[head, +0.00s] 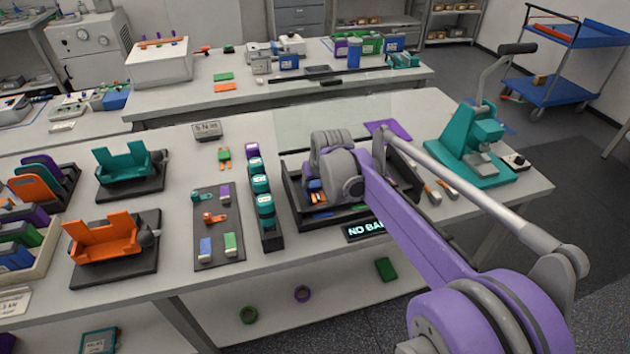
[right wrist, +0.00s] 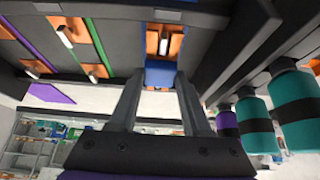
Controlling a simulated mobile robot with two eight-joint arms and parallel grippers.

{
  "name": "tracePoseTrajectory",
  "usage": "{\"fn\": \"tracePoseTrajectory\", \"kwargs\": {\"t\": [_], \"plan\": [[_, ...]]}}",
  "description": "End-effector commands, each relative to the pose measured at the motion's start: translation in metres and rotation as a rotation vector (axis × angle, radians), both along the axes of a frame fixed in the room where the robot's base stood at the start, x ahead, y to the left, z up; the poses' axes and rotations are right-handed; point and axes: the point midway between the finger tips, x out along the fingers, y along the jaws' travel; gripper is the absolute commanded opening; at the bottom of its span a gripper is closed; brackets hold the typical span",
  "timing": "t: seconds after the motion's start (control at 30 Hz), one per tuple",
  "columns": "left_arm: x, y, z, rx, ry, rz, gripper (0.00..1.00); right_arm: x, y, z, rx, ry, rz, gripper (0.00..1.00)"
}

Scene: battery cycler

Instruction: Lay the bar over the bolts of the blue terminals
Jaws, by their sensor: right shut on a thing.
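My right gripper (right wrist: 160,88) is shut on a blue piece with orange beyond it, seemingly the bar (right wrist: 160,74). In the right wrist view, orange terminals with pale bolts (right wrist: 164,44) lie just beyond its fingertips, in a dark recess. I cannot tell whether the bar touches the bolts or which terminals are the blue ones. In the head view, my right wrist and purple arm reach over the dark tester tray (head: 292,205) and hide most of it. Small orange and blue parts (head: 314,191) show beside the wrist. My left gripper is not in view.
A dark rack of teal and purple cylinders (head: 264,205) stands left of the tray; it shows close on the right in the wrist view (right wrist: 256,122). A lit display (head: 365,230) is at the tray's front. A teal press (head: 475,150) stands to the right.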

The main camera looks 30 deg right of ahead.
Motion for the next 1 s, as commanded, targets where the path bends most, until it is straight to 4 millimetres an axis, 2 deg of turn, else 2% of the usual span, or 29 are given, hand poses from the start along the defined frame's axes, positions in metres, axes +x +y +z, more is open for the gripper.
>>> {"fn": "tracePoseTrajectory", "kwargs": {"t": [1.0], "plan": [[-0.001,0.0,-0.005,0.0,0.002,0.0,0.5,0.0,0.0,-0.012,0.0,0.0,0.0,0.0]]}}
